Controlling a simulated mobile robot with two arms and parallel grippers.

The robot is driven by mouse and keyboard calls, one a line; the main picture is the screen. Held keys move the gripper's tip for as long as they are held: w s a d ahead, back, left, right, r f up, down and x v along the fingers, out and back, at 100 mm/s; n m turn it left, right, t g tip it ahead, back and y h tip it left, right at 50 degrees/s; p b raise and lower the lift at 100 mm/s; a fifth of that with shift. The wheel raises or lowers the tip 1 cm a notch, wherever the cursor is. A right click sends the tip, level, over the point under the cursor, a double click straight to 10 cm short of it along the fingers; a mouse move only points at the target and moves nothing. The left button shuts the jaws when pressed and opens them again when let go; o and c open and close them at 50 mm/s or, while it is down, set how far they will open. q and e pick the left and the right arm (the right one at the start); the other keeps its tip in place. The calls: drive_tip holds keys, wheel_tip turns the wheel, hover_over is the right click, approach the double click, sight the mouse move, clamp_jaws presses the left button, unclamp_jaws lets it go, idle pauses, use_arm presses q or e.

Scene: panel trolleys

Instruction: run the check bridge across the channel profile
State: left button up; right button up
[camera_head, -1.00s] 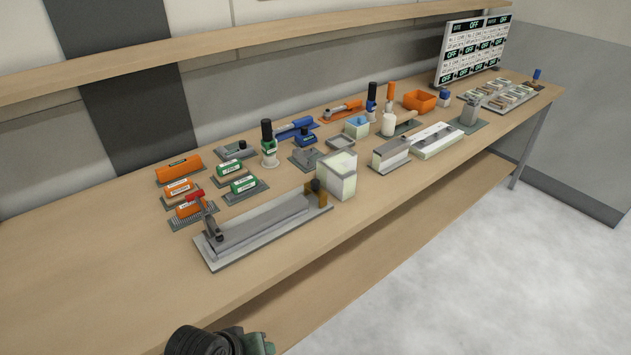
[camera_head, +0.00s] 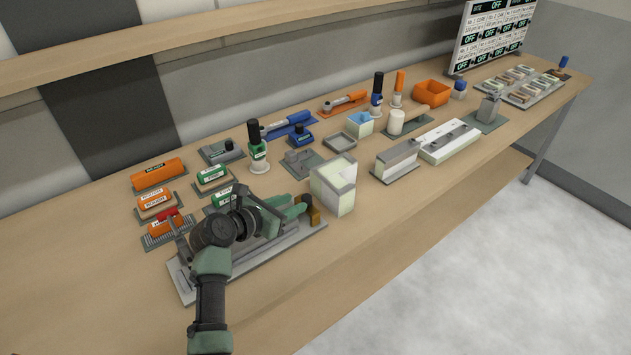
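A long grey channel profile (camera_head: 257,254) lies on a grey base plate (camera_head: 187,290) at the front of the bench, partly hidden by my arm. A small brass-coloured block (camera_head: 313,216) stands at its right end and looks like the check bridge; its dark knob is mostly hidden behind the gripper. My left gripper (camera_head: 298,209) reaches over the profile from the left, its green fingers at the block's upper left side. I cannot tell whether the fingers touch or grip the knob. My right gripper is not in view.
A pale box (camera_head: 334,186) stands close beyond the profile's right end. Orange and green labelled blocks (camera_head: 158,172) sit behind. The bench front left (camera_head: 90,290) is clear.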

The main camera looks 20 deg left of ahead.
sight(303, 200)
use_arm(q)
drive_tip(key=shift+w, duration=0.3)
drive_tip(key=shift+d+r, duration=0.15)
drive_tip(key=shift+d, duration=0.35)
drive_tip(key=shift+x, duration=1.2)
drive_tip(key=x, duration=0.2)
drive_tip(key=shift+w, duration=0.25)
drive_tip(key=shift+w+f, duration=0.1)
drive_tip(key=shift+f, duration=0.15)
clamp_jaws()
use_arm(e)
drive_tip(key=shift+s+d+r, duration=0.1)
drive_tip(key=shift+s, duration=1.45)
